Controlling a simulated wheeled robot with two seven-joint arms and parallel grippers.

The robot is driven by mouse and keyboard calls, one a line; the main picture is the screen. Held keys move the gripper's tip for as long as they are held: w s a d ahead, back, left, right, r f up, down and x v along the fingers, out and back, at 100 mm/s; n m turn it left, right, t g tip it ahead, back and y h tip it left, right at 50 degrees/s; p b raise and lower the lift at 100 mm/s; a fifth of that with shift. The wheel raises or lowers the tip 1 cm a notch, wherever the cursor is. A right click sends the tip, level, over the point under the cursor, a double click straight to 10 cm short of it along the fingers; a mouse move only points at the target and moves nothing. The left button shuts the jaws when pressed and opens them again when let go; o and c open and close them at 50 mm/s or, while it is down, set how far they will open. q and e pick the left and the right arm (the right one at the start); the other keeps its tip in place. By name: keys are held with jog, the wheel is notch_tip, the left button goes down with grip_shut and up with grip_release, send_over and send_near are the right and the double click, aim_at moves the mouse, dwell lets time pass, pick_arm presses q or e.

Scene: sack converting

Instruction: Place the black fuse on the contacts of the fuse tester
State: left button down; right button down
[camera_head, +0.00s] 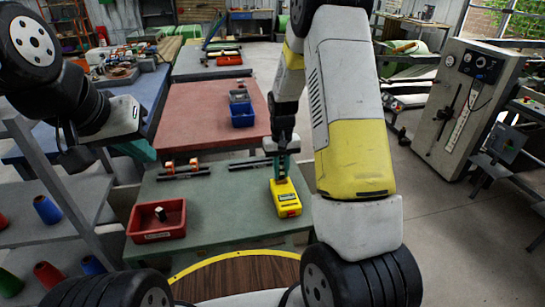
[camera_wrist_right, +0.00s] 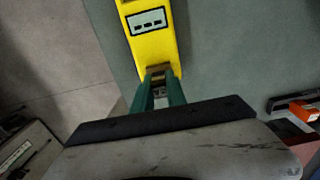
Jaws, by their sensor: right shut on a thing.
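The yellow fuse tester (camera_head: 286,198) stands on the green-topped table, right of its middle. It also shows in the right wrist view (camera_wrist_right: 153,45), with a label on its face. My right gripper (camera_head: 281,176) points down at the tester's far end. Its green fingers (camera_wrist_right: 160,95) are shut on a small dark piece (camera_wrist_right: 159,91), apparently the black fuse, mostly hidden between them. The fingertips are right at the tester's brownish end; I cannot tell whether the piece touches the contacts. My left gripper (camera_head: 75,152) hangs at the left, away from the table, its fingers unclear.
A red tray (camera_head: 157,232) with a small dark-and-light cylinder (camera_head: 160,214) stands at the table's left. A dark rail (camera_head: 205,171) with orange-and-white pieces (camera_head: 181,165) lies along the back. The green table top (camera_head: 228,205) between tray and tester is clear. Shelves with cones stand left.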

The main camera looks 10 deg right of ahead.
aim_at(281, 167)
jog(key=c, duration=1.3)
grip_release()
jog(key=shift+c, duration=0.2)
notch_tip(281, 167, up, 13)
jog(key=s+r+t+y, duration=0.2)
jog(key=s+r+t, duration=0.1)
jog(key=s+r, duration=0.95)
jog(key=s+a+r+t, duration=0.2)
jog(key=s+r+t, duration=0.1)
jog(key=s, duration=0.8)
jog(key=shift+s, duration=0.4)
jog(key=shift+a+r, duration=0.1)
